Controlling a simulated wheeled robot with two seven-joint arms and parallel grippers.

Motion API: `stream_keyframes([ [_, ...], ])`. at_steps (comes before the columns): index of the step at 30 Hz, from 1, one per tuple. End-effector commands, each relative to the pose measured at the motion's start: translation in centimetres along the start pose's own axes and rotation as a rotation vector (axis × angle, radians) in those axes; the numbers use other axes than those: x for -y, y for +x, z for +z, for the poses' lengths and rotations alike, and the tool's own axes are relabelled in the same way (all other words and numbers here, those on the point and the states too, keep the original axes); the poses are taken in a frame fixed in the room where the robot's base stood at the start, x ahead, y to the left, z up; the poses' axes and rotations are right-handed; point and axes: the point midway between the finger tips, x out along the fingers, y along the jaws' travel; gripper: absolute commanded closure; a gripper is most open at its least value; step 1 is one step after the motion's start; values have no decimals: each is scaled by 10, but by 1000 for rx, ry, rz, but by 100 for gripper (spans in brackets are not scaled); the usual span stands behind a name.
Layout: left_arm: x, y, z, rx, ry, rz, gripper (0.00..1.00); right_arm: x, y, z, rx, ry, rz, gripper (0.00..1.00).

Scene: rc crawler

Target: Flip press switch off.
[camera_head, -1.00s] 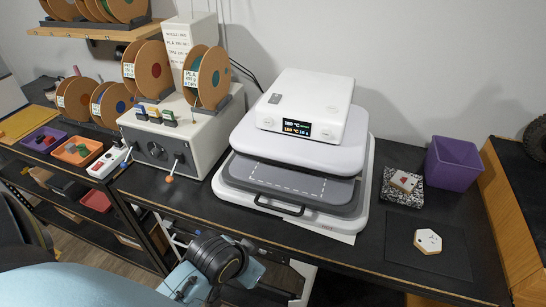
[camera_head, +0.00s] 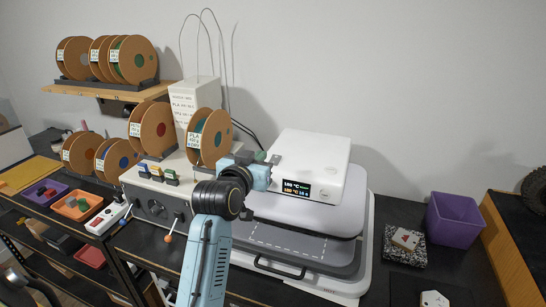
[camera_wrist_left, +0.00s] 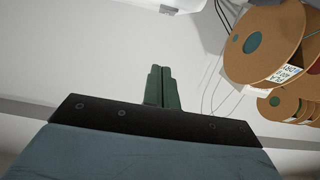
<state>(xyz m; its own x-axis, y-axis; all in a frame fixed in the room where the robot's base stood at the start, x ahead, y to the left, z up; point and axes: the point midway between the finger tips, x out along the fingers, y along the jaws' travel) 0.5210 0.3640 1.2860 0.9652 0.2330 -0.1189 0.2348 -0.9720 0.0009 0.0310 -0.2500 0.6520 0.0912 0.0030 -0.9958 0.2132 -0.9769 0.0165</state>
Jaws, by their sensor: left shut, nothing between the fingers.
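The white press (camera_head: 318,160) stands on the dark bench, with a lit display (camera_head: 297,189) on its front. A small grey switch (camera_head: 275,159) sits at the left of its upper housing; its on or off position is too small to tell. My left gripper (camera_head: 261,156) is just left of the switch, its dark green fingers shut and empty. I cannot tell whether the fingertips touch the housing. In the left wrist view, the shut fingers (camera_wrist_left: 163,88) point toward the wall, and a white edge (camera_wrist_left: 170,4) shows at the top. My right gripper is not in view.
A grey control box (camera_head: 155,205) with filament spools (camera_head: 209,138) stands close to the left of my arm. A handle (camera_head: 280,268) juts from the press's front. A purple bin (camera_head: 454,219) and a speckled block (camera_head: 405,246) stand at the right.

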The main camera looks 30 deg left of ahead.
Motion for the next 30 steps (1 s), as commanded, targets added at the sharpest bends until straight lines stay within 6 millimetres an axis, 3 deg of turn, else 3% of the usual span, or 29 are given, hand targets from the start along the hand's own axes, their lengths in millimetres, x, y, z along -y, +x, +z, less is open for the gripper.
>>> stream_keyframes([
  [8, 0, 6, 0, 2, 1, 1, 100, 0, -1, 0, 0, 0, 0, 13],
  [27, 0, 100, 0, 4, 1, 1, 100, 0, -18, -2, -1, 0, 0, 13],
  [30, 0, 104, 17, 8, 0, 2, 100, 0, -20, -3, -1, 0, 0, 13],
])
